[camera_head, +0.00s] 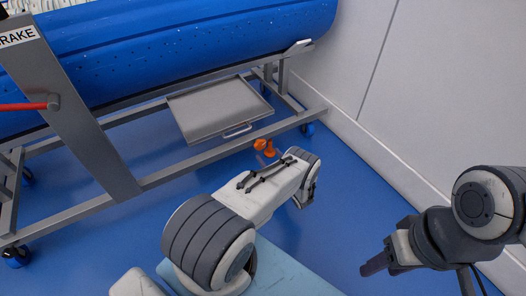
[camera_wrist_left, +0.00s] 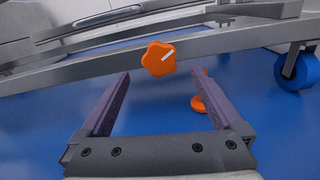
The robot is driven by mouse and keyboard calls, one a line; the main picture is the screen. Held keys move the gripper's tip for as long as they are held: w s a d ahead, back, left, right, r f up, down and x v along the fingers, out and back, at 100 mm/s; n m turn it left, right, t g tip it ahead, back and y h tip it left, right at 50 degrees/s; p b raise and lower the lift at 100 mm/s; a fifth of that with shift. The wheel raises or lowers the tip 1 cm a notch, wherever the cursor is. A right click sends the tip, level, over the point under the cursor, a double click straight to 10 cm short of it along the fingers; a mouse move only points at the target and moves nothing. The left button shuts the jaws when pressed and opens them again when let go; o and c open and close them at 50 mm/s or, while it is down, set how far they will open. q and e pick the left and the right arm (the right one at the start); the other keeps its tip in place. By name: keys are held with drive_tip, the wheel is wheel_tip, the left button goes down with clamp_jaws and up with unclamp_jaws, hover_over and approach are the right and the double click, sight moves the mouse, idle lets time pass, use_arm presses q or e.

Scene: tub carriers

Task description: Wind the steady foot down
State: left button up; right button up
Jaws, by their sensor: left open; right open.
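The steady foot's orange lobed knob (camera_wrist_left: 159,59) with a white stripe shows at the frame's lower rail in the left wrist view. It also shows in the head view (camera_head: 261,144). Below the rail is an orange foot part (camera_wrist_left: 198,104), partly hidden by a finger; whether it touches the floor I cannot tell. My left gripper (camera_wrist_left: 163,76) is open and empty, its fingers apart on either side below the knob, not touching it in the picture. In the head view my own arm hides this gripper. My right gripper (camera_head: 375,265) is open, away to the right, over the floor.
A blue caster (camera_wrist_left: 297,72) stands to the right in the wrist view. A pale wall (camera_head: 420,90) bounds the right.

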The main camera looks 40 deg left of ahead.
sight(261, 146)
use_arm(q)
drive_tip(key=b+x, duration=0.1)
drive_tip(key=x, duration=0.3)
drive_tip(key=shift+a+f, duration=0.15)
drive_tip(key=shift+w+a+b, duration=0.25)
drive_tip(key=shift+a+b, duration=0.05)
drive_tip(key=shift+a, duration=0.15)
drive_tip(key=c, duration=1.3)
